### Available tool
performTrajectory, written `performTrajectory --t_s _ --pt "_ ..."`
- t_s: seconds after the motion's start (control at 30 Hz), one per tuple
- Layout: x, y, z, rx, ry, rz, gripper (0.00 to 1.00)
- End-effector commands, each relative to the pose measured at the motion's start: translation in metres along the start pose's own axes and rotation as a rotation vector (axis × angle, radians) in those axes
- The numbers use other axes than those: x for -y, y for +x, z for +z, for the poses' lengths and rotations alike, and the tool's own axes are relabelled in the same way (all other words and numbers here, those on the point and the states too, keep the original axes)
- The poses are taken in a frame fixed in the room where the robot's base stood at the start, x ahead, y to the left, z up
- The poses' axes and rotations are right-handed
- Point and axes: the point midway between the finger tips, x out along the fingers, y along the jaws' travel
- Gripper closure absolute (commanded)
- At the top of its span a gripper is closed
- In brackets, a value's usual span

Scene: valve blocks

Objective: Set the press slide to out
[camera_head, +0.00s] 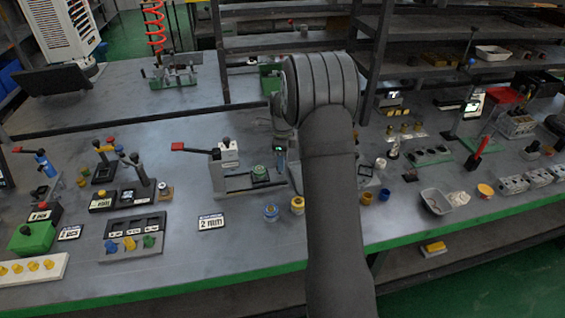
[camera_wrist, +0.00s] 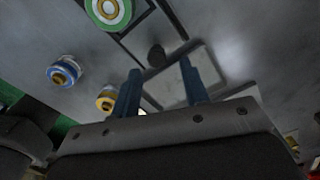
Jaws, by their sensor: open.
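The press (camera_head: 228,153) stands near the middle of the bench in the head view, with a red-ended lever reaching left and a grey base. A green round piece (camera_head: 260,171) sits on a dark seat at the right of its base; a green and white disc (camera_wrist: 108,10) shows at the top of the wrist view. My gripper (camera_wrist: 160,82) points down with two blue fingers apart and nothing held between them. A dark round knob (camera_wrist: 156,54) lies just beyond the fingertips, above a grey plate. In the head view my arm hides the bench right of the press base.
A blue ringed part (camera_head: 271,212) and a yellow ringed part (camera_head: 297,205) stand in front of the press. A "2 mm" sign (camera_head: 211,222) lies left of them. A dark tray (camera_head: 134,235) with coloured knobs is at left. The bench's front has a green edge.

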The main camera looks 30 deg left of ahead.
Motion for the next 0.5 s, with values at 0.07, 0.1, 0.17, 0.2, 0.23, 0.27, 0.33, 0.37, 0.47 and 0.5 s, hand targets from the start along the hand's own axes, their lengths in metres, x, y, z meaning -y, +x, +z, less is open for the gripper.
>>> performTrajectory --t_s 0.07,0.1,0.17,0.2,0.23,0.27,0.33,0.37,0.47,0.5 --pt "0.001 -0.018 0.000 0.002 0.000 -0.005 0.59" --pt "0.001 -0.027 0.000 0.002 0.000 -0.004 0.59" --pt "0.001 -0.043 0.000 0.002 0.000 -0.006 0.59" --pt "0.001 -0.053 0.000 0.002 0.000 -0.006 0.59" --pt "0.001 -0.060 0.000 0.002 0.000 -0.005 0.59" --pt "0.001 -0.068 0.000 0.002 0.000 -0.006 0.59" --pt "0.001 -0.085 0.000 0.002 0.000 -0.006 0.59" --pt "0.001 -0.093 0.000 0.001 0.000 -0.005 0.59" --pt "0.001 -0.115 0.000 0.001 0.000 -0.005 0.59" --pt "0.001 -0.123 -0.001 0.001 0.000 -0.004 0.59"
